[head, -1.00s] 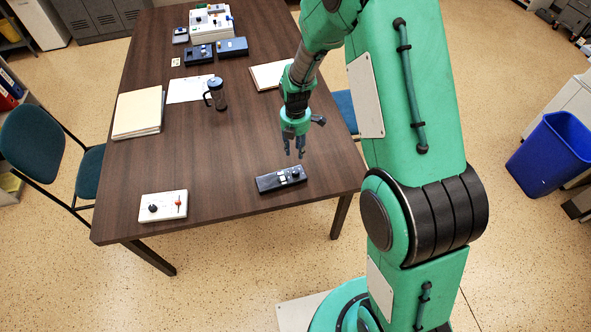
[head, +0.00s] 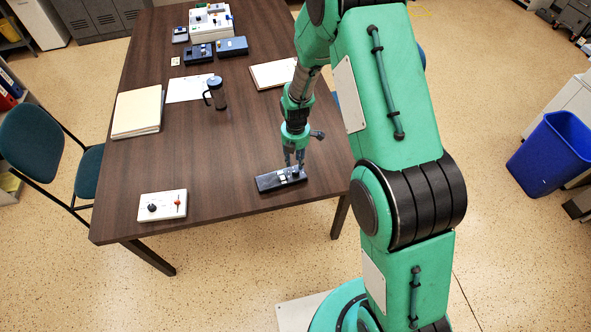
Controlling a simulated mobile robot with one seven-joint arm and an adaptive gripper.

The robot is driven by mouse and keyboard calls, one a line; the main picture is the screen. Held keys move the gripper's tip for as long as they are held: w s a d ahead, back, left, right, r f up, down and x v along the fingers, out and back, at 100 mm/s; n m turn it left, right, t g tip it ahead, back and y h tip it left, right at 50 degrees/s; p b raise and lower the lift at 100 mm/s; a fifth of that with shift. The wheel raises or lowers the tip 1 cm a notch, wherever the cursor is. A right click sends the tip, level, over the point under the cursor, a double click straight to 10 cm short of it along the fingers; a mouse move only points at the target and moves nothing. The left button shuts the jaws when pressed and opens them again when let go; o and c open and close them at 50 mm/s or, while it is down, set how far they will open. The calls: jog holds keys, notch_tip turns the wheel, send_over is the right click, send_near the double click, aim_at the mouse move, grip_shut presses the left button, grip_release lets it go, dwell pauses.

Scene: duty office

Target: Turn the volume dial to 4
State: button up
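A black control box (head: 268,183) lies near the front right edge of the table, with small light parts and a knob at its right end. My gripper (head: 294,168) points straight down over the right part of this box, its fingertips at the knob. The fingers hide most of the knob, and I cannot tell whether they touch it or grip it. A white control panel (head: 149,197) with a black dial (head: 152,207) and a red-tipped switch (head: 177,203) lies at the front left of the table. No dial numbers are legible, so I cannot tell which dial is the volume dial.
A dark cup with a handle (head: 217,93) stands mid-table. Papers and folders (head: 137,112) lie left of it, a notepad (head: 271,74) to the right. White and dark blue devices (head: 232,46) stand at the back. The table (head: 231,152) between the panel and the black box is clear.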

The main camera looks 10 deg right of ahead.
aim_at(295, 171)
jog(key=shift+f, duration=2.95)
jog(key=shift+c, duration=0.3)
grip_shut()
